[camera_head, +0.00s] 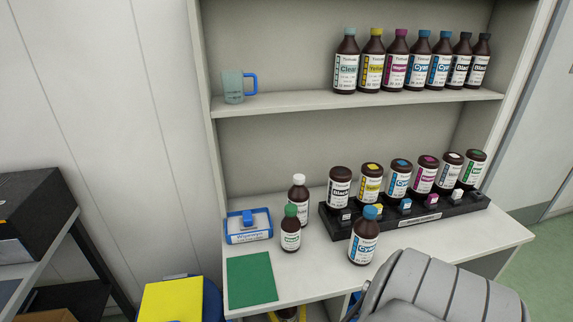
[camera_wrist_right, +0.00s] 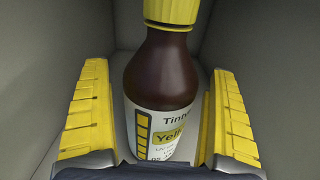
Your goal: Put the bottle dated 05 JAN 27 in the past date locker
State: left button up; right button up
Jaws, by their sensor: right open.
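A brown bottle with a yellow cap and a Yellow label (camera_wrist_right: 162,72) stands upright between grey walls (camera_wrist_right: 245,40) in the right wrist view. My right gripper (camera_wrist_right: 157,85) is open, with one yellow-padded finger on each side of the bottle and visible gaps. The lower label is partly cut off by the gripper, and I cannot read its date. In the head view a dark bottle top (camera_head: 288,313) with yellow beside it shows just below the counter's front edge. I cannot tell whether the grey walls belong to the past date locker. My left gripper is not in view.
The counter (camera_head: 325,265) holds a black rack (camera_head: 470,202) of bottles, a blue-capped Cyan bottle (camera_head: 364,240), white-capped (camera_head: 299,200) and green-capped (camera_head: 290,232) bottles, a wipes box (camera_head: 248,226) and a green mat (camera_head: 252,280). More bottles and a mug (camera_head: 234,88) stand on the upper shelf.

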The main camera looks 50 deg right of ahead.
jog(key=shift+r, duration=0.1)
jog(key=v, duration=1.2)
jog(key=s+a+f+n+g+y, duration=0.25)
jog(key=a+f+n+y, duration=0.55)
jog(key=n, duration=0.7)
jog(key=s+a+f+n+g+y, duration=0.1)
jog(key=s+a+f+n+y, duration=0.3)
jog(key=f+n, duration=0.8)
jog(key=s+f+n+g, duration=0.4)
jog(key=s+n, duration=0.6)
jog(key=s+a+f+n+g+h, duration=0.1)
jog(key=s+f+n+g, duration=0.2)
jog(key=s+n, duration=0.7)
jog(key=shift+f+g, duration=0.35)
jog(key=shift+g, duration=0.8)
